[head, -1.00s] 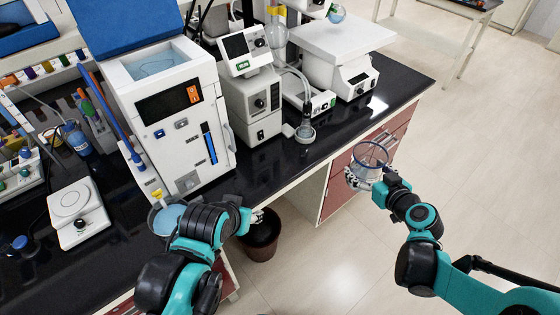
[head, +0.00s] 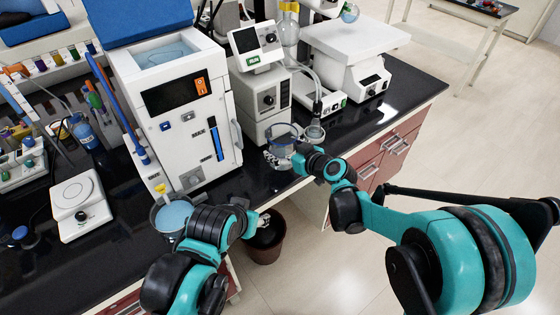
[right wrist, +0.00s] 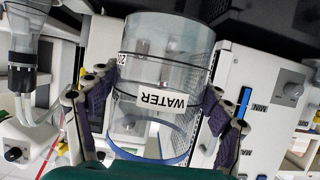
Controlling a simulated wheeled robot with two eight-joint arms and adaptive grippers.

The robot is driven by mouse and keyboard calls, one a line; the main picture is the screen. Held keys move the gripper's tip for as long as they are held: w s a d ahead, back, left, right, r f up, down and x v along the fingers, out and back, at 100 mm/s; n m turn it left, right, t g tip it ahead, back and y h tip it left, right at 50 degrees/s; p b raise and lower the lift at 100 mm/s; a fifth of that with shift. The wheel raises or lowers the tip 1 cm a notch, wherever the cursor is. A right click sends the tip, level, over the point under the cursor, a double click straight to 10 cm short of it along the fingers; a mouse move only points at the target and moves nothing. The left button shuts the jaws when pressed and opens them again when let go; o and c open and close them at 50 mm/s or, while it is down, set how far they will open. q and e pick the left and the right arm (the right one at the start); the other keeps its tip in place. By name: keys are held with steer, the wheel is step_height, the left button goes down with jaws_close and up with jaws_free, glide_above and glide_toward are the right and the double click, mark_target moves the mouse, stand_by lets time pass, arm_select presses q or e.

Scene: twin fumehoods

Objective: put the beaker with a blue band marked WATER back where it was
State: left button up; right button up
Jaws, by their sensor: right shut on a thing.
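The clear beaker with a blue band (head: 284,138) is held over the black bench near its front edge, in front of the white and grey instruments. In the right wrist view its WATER label (right wrist: 163,101) reads upside down and the blue band (right wrist: 150,155) is near the bottom of the picture. My right gripper (head: 279,158) is shut on the beaker, with a finger on each side of it. I cannot tell whether its base touches the bench. My left gripper (head: 264,222) is in front of the bench edge with nothing visible in it; its fingers are too small to read.
A white instrument (head: 180,110) stands left of the beaker, and a grey controller unit (head: 262,95) is behind it. A small glass flask (head: 314,131) stands close on its right. A balance (head: 77,205) is at left. Bare bench (head: 375,122) lies to the right.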

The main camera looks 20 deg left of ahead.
steer(key=shift+w+a+f, duration=0.25)
steer(key=shift+a+f, duration=0.15)
steer(key=shift+a, duration=0.1)
step_height(320, 180, down, 4)
steer(key=shift+b, duration=1.05)
steer(key=shift+r, duration=0.15)
steer(key=shift+f, duration=0.25)
steer(key=o, duration=1.9)
steer(key=shift+c, duration=0.2)
steer(key=shift+r, duration=0.1)
